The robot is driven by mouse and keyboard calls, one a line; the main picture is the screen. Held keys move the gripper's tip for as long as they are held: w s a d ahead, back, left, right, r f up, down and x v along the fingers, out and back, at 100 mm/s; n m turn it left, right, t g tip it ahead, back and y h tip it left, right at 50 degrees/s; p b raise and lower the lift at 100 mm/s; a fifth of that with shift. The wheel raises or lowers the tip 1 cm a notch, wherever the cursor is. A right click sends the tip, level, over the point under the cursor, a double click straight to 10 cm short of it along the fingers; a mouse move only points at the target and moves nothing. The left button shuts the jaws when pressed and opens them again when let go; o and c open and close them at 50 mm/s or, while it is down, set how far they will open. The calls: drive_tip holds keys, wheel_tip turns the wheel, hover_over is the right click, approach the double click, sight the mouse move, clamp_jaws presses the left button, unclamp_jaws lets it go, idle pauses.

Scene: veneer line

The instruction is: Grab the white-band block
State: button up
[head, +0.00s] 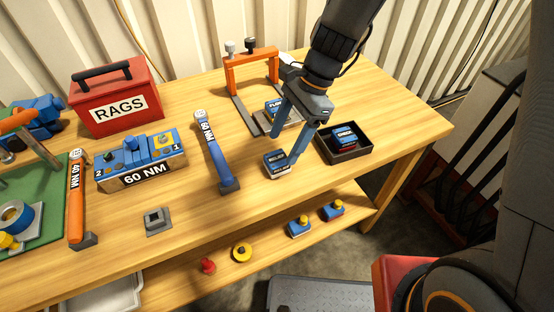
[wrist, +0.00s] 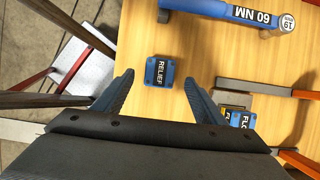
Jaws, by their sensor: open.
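My gripper (head: 285,142) is open and empty, pointing down just above and behind this block. In the wrist view my gripper (wrist: 159,80) has one finger on either side of the block, with gaps at both sides. Whether the fingers reach down to block height is unclear.
A black tray (head: 345,157) right of the block holds blue blocks. An orange clamp frame (head: 230,75) with FLOW blocks (head: 280,108) stands behind. A blue 60 NM wrench (head: 213,150) lies to the left. A red RAGS box (head: 115,100) stands back left. Bench front edge is near.

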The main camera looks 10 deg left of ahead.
sight(277, 157)
drive_tip(key=shift+p+x, duration=0.85)
drive_tip(key=shift+x, duration=2.5)
drive_tip(key=shift+w+d, duration=0.1)
drive_tip(key=c, duration=1.5)
